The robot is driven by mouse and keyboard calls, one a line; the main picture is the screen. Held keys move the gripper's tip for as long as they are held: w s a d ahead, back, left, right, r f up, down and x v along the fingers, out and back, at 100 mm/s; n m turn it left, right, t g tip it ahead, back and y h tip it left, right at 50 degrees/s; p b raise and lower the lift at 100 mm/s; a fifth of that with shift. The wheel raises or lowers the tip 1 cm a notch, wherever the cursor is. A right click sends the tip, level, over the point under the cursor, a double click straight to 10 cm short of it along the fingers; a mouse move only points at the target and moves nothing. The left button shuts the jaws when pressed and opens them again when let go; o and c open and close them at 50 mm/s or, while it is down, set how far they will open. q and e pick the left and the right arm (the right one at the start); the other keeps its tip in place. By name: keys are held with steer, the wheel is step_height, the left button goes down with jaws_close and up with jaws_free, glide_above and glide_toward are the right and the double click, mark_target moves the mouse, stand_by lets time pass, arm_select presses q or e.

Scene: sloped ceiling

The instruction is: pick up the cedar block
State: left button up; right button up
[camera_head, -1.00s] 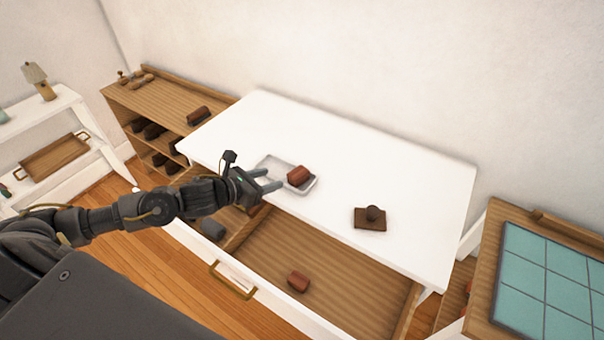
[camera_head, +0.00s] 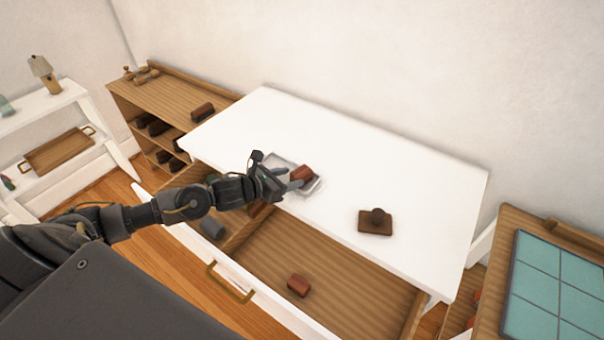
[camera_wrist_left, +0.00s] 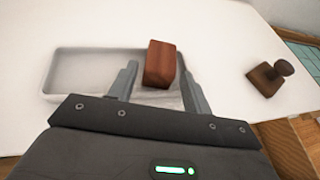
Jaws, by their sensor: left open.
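A reddish-brown wooden block, which looks like the cedar block (camera_head: 301,174), lies at the right end of a shallow pale tray (camera_head: 318,187) on the white table. It also shows in the left wrist view (camera_wrist_left: 160,64). My left gripper (camera_head: 290,180) is at the tray, with its open fingers close to the block. In the left wrist view the block shows between the two fingertips (camera_wrist_left: 160,82), nearer the right one. I cannot tell whether either finger touches it. A similar reddish block (camera_head: 299,285) lies in the open drawer. My right gripper is not in view.
A dark brown stamp-like piece with a knob (camera_head: 375,221) stands on the white table (camera_head: 420,190) to the right. The wooden drawer (camera_head: 330,262) is open at the front. A wooden shelf (camera_head: 170,100) stands left, and a teal-tiled board (camera_head: 560,280) lies right.

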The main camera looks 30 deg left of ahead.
mark_target(299, 172)
arm_select(q)
steer(key=shift+w+d+r+p, duration=0.1)
steer(key=shift+w+d+p, duration=0.15)
steer(key=shift+w+p, duration=0.25)
steer(key=shift+w+d+r+p, duration=0.1)
steer(key=shift+w+d+p, duration=0.1)
steer(key=shift+w+p, duration=0.3)
steer(key=x, duration=0.2)
steer(key=shift+w+f+p, duration=0.2)
steer(key=shift+w+p, duration=0.05)
steer(key=shift+p, duration=0.15)
steer(key=shift+w+d+f, duration=0.2)
steer(key=shift+w+f, duration=0.05)
steer(key=shift+w, duration=0.05)
steer(key=c, duration=0.7)
steer(key=shift+r, duration=0.1)
